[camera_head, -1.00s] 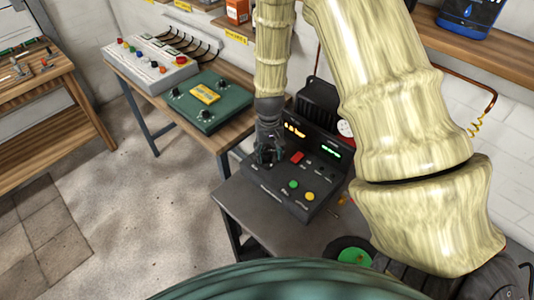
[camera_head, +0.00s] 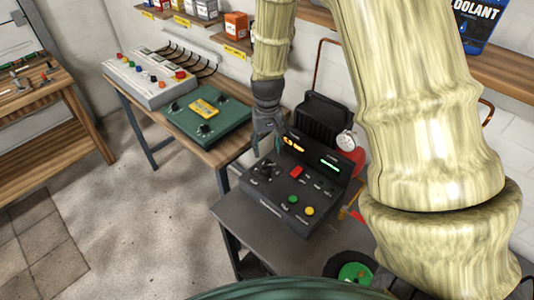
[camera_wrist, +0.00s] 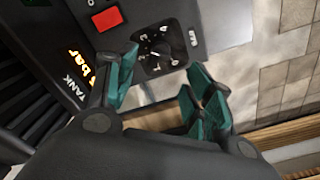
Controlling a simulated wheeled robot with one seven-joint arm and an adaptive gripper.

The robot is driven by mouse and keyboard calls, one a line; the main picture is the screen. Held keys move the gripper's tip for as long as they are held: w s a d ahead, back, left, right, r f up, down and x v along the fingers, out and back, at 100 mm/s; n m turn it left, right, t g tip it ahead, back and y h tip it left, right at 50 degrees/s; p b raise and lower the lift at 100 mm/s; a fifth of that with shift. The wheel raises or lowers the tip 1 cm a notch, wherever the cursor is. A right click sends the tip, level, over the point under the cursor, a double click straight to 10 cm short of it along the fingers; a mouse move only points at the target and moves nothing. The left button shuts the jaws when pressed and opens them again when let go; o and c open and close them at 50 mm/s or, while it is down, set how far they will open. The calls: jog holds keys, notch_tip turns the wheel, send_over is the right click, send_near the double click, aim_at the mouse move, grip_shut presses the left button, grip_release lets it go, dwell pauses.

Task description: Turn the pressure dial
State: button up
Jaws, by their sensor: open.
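The pressure dial (camera_head: 266,169) is a black knob on the left part of the dark control console (camera_head: 258,191). In the wrist view the dial (camera_wrist: 160,50) sits on a dark square plate with white marks around it. My gripper (camera_head: 273,149) is above and behind the dial, apart from it. In the wrist view my gripper (camera_wrist: 165,88) shows its teal fingers spread, with nothing between them and the dial just beyond the tips. The dial's exact pointer position is too small to read.
The console also has a red button (camera_head: 296,172), a green button (camera_head: 293,199), a yellow button (camera_head: 309,211) and lit displays (camera_head: 330,165). A round gauge (camera_head: 346,141) stands behind it. A green panel (camera_head: 208,116) lies on the wooden bench at left.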

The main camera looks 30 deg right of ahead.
jog(key=shift+r, duration=0.9)
